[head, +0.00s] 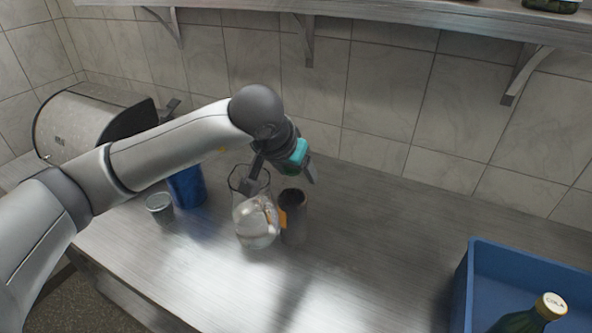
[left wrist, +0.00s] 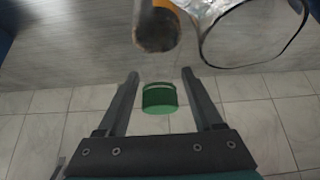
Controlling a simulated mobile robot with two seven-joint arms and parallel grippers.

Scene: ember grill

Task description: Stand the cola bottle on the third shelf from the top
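The cola bottle (head: 520,320) is dark green with a pale cap marked COLA. It stands in the blue crate (head: 470,290) at the lower right of the head view, its lower part cut off by the frame. My left gripper (head: 280,183) is over the back of the metal counter, far left of the bottle. Its two fingers are apart in the left wrist view (left wrist: 160,74). A green cylinder (left wrist: 160,98) appears between the fingers there; I cannot tell that either finger touches it. My right gripper is not in view. A wall shelf (head: 370,20) crosses the top; its rank is unclear.
Below my left gripper stand a glass pitcher (head: 236,180), a shiny rounded package (head: 256,228) and a dark cup (head: 294,218). A blue container (head: 188,188), a small grey cup (head: 160,207) and a bread box (head: 85,125) are left. The counter's middle is clear.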

